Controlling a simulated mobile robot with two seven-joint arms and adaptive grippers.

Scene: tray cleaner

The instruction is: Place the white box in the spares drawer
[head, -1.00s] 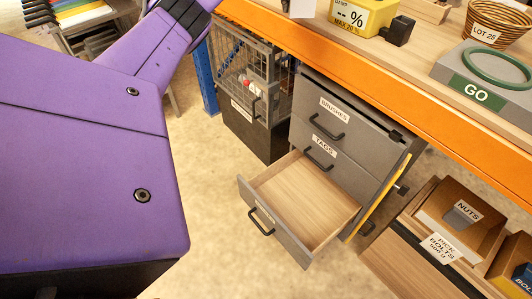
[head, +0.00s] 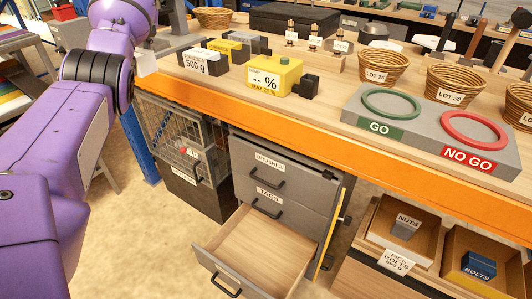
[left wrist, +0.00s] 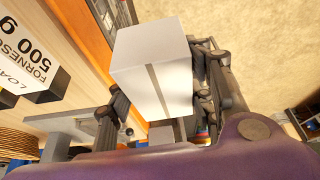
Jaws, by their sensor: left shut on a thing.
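The white box (left wrist: 155,65) has a grey stripe and sits between the fingers of my left gripper (left wrist: 157,95), which is shut on it. In the head view a white part of the box (head: 146,63) shows at the left end of the bench, beside my purple arm. The fingers are mostly hidden there. The bottom drawer (head: 262,250) of the grey cabinet is pulled out and looks empty; its label cannot be read. The drawers above it are shut and labelled BRUSHES and TAGS. The box is up and left of the open drawer. My right gripper is not in view.
The orange bench edge (head: 330,150) runs above the cabinet. A wire cage (head: 180,145) stands left of the cabinet. A yellow scale (head: 273,78), a 500 g block (head: 203,65) and a GO/NO GO gauge (head: 430,130) are on the bench. Bins of nuts and bolts are lower right.

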